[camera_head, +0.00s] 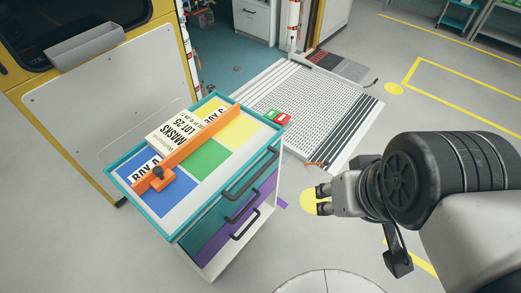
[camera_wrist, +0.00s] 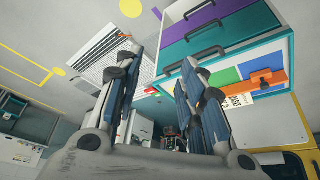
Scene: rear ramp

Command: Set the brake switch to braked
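A small switch-like piece with a green half and a red half (camera_head: 277,116) sits at the far right corner of the cart's top. It is the only thing I see that could be the brake switch; its setting is too small to tell. The cart (camera_head: 188,236) has a teal rim and a tray top with blue, green and yellow areas.
Dark handles (camera_head: 252,174) stick out from the cart's drawers. The perforated ramp (camera_head: 312,100) lies behind the cart, with an open vehicle doorway beyond. Floor at right is clear.

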